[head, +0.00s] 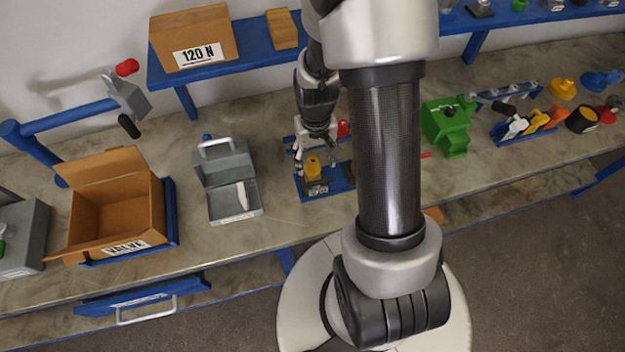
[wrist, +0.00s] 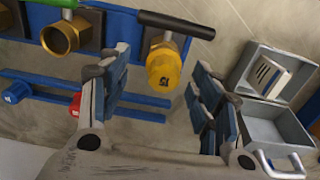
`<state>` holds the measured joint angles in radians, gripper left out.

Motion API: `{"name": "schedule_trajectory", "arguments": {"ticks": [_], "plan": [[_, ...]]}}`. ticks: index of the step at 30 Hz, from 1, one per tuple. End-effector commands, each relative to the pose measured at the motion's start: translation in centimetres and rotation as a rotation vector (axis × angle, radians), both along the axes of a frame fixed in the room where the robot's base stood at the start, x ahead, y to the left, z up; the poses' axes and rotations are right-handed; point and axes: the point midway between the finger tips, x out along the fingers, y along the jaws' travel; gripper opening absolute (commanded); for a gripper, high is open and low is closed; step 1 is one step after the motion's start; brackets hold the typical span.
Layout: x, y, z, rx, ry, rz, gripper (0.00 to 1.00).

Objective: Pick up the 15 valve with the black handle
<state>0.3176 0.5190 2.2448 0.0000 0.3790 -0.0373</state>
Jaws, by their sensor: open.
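The valve with the black handle (wrist: 176,24) shows at the upper middle of the wrist view. Its front is a yellow hexagonal part marked 15 (wrist: 164,74), and it sits at a blue rack (wrist: 115,25). In the head view the yellow valve (head: 313,167) stands on the blue rack on the bench. My gripper (wrist: 161,80) is open, with one finger to each side of the yellow part in the wrist picture. Nothing is held.
A brass valve with a green handle (wrist: 60,37) sits left of the 15 valve. A grey open case (wrist: 277,75) is at the right. In the head view a cardboard box labelled VALVE (head: 115,212) stands further left.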

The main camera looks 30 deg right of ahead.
Motion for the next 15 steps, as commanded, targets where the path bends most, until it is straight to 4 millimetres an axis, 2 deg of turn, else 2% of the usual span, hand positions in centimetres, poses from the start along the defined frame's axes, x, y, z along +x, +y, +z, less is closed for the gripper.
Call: {"name": "schedule_trajectory", "arguments": {"ticks": [1,3,10,15], "plan": [[-0.1,0.0,-1.1,0.001,0.003,0.000,0.58],[0.0,0.0,-1.8,0.000,0.001,0.000,0.58],[0.0,0.2,-3.3,0.000,0.000,0.001,0.58],[-0.2,0.7,-6.1,0.001,0.003,0.001,0.58]]}}
